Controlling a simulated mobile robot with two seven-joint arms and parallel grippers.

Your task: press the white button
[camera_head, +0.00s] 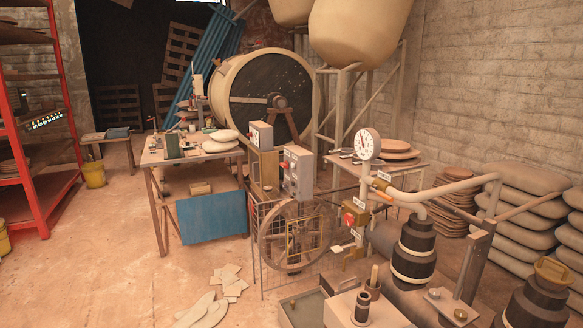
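No white button can be made out for sure at this size. A grey control box (297,173) stands near the middle, above a spoked wheel, with small controls on its face, one of them red. A second grey box (261,135) with a dark round spot on its front sits behind it to the left, on a yellowish cabinet (264,170). Neither of my grippers is in view.
A spoked handwheel (294,237) stands behind a wire guard. A cluttered workbench (165,157) is at left centre. A pressure gauge (367,144) tops the pipework; a black pump-like part (413,252) stands front right.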

